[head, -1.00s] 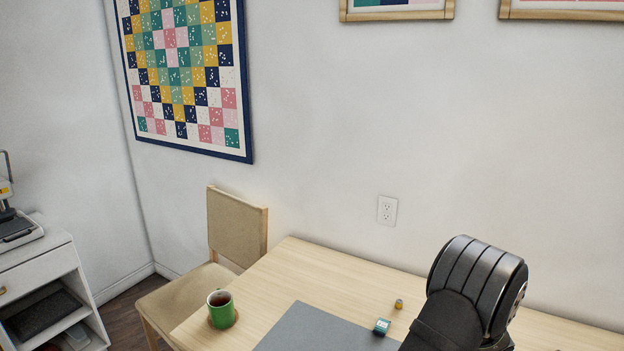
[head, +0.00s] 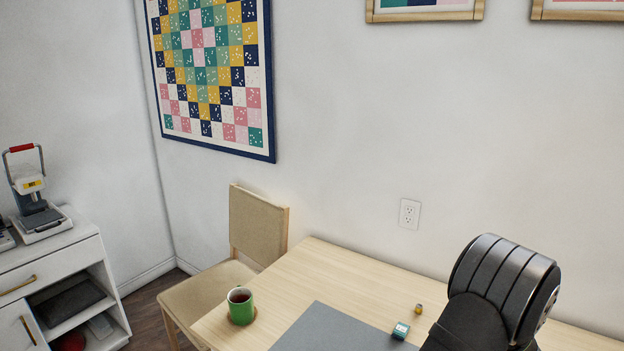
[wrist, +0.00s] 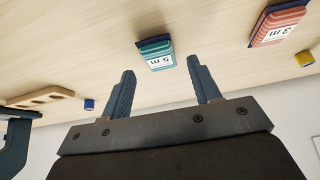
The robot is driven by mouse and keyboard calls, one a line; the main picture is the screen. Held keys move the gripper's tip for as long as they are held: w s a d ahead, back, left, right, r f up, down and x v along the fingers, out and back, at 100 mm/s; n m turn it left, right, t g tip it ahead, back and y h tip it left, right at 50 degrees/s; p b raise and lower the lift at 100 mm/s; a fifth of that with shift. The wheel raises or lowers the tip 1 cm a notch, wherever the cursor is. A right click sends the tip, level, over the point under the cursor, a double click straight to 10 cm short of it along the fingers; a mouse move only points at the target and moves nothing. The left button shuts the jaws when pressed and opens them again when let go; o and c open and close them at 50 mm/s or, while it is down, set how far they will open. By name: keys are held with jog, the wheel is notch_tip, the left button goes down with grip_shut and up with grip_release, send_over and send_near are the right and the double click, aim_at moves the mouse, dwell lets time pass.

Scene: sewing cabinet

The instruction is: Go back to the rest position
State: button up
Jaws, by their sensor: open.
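My gripper (wrist: 158,92) is open and empty in the wrist view, its two blue-grey fingers spread apart above the wooden table (wrist: 30,60). A teal block labelled "5 m" (wrist: 157,54) lies on the table beyond the fingertips, apart from them. A pink block labelled "3 m" (wrist: 279,22) lies at the upper right of that view. In the head view my dark arm hides part of the table at the lower right, and my gripper is not seen there.
A green mug (head: 240,305) stands near the table's left end, by a chair (head: 258,222). A grey mat (head: 325,330) and a small teal block (head: 401,330) lie on the table. In the wrist view, a wooden holder (wrist: 40,97), a blue spool (wrist: 89,104) and a yellow spool (wrist: 304,58) show.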

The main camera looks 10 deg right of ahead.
jog(key=v, duration=0.9)
jog(key=x, duration=1.2)
jog(key=shift+a, duration=0.1)
jog(key=r, duration=0.5)
jog(key=shift+s, duration=0.35)
jog(key=s+r, duration=0.7)
jog(key=s, duration=0.4)
jog(key=w+d+f, duration=0.1)
jog(key=w+d, duration=0.4)
jog(key=d, duration=0.3)
jog(key=w+d+f, duration=0.1)
jog(key=w+d, duration=0.5)
jog(key=d, duration=0.2)
jog(key=shift+d, duration=0.3)
jog(key=shift+f, duration=0.15)
